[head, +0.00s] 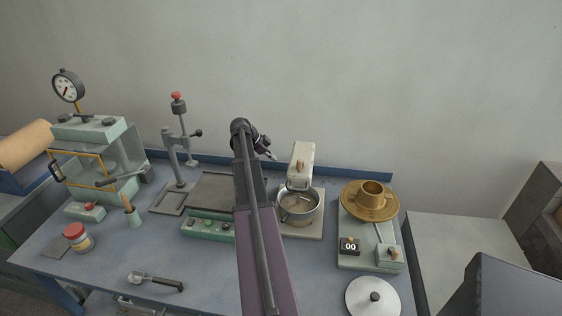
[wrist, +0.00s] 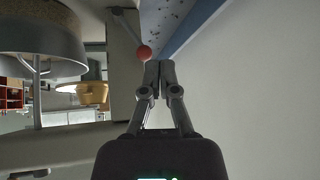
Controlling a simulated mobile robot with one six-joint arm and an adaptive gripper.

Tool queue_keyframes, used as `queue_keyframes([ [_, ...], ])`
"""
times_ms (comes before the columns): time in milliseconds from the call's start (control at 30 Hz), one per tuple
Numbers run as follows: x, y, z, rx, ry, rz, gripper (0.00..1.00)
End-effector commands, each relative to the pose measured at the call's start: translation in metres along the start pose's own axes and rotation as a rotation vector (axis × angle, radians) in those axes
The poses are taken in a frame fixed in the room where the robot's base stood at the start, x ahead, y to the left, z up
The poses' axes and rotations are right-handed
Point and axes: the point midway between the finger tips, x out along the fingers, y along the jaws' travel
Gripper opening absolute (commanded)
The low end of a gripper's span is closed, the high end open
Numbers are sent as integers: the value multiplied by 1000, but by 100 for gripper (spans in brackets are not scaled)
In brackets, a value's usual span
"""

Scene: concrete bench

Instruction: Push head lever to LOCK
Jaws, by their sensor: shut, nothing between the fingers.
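A pale mixer head (head: 302,155) stands over a metal bowl (head: 298,208) on a beige base, right of my arm in the head view. In the wrist view a head lever (wrist: 126,26) shows as a thin rod ending in a red ball knob (wrist: 143,52). My gripper (wrist: 156,66) is shut and empty. Its fingertips appear just right of the red knob; I cannot tell whether they touch it. In the head view my gripper (head: 271,156) is small, left of the mixer head. No LOCK marking is readable.
A brass dish (head: 369,202) on a green scale stands right of the mixer, with a round lid (head: 373,297) in front. A green control box (head: 208,227) and grey tray (head: 212,190) lie left of my arm. The wall is close behind the bench.

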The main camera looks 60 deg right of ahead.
Motion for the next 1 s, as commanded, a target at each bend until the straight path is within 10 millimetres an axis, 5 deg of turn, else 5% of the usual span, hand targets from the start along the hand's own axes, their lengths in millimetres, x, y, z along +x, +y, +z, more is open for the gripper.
queue_keyframes([
  [100, -25, -19, 0, -170, -22, 97, 0],
  [400, -58, -32, 8, -468, -90, 252, 0],
  [1000, -58, -30, 10, -508, -102, 270, 0],
])
